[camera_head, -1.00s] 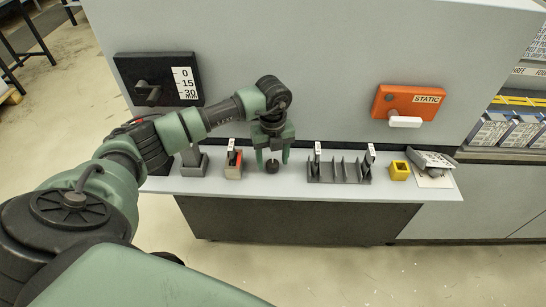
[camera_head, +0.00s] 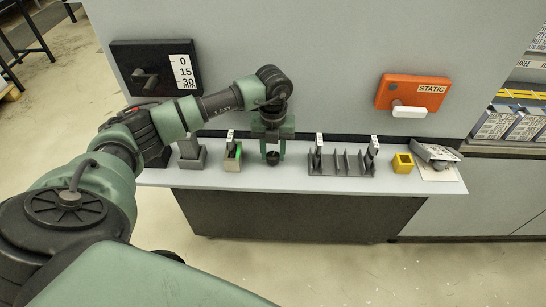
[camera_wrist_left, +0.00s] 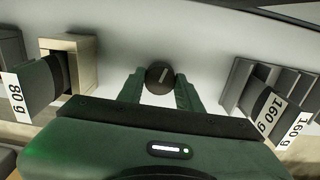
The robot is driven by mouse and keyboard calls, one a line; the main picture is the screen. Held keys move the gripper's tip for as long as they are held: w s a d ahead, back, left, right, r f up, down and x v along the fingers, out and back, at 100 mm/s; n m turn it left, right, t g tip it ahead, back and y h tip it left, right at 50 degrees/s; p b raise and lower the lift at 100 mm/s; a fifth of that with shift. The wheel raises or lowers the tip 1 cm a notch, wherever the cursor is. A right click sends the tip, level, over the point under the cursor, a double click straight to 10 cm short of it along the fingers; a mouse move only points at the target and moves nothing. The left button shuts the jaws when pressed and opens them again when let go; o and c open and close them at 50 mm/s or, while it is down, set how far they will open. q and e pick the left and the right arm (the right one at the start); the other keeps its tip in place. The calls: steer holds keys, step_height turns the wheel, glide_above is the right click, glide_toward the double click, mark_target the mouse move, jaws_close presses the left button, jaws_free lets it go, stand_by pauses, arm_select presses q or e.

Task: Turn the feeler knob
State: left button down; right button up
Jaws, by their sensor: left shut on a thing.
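The feeler knob (camera_head: 272,159) is a small dark round knob on the grey shelf. In the left wrist view the knob (camera_wrist_left: 159,77) shows a pale line across its top, running nearly away from me with a slight tilt. My left gripper (camera_head: 272,154) points down over it, one green finger on each side. In the left wrist view the left gripper (camera_wrist_left: 159,88) is shut on the knob, which sits between the fingertips. My right gripper is not in view.
A grey slotted rack (camera_head: 341,172) stands right of the knob, with a yellow box (camera_head: 402,163) beyond it. A grey block (camera_head: 192,158) stands at left. A black scale panel (camera_head: 155,68) and an orange STATIC box (camera_head: 412,92) are on the wall behind.

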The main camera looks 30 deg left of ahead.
mark_target(274, 156)
arm_select(q)
steer(key=c, duration=0.9)
jaws_free()
steer(key=shift+c, duration=0.2)
steer(key=shift+r, duration=0.15)
steer(key=shift+r, duration=0.3)
step_height(274, 156, up, 7)
steer(key=shift+r+b, duration=0.1)
steer(key=shift+b, duration=0.9)
steer(key=shift+d, duration=0.1)
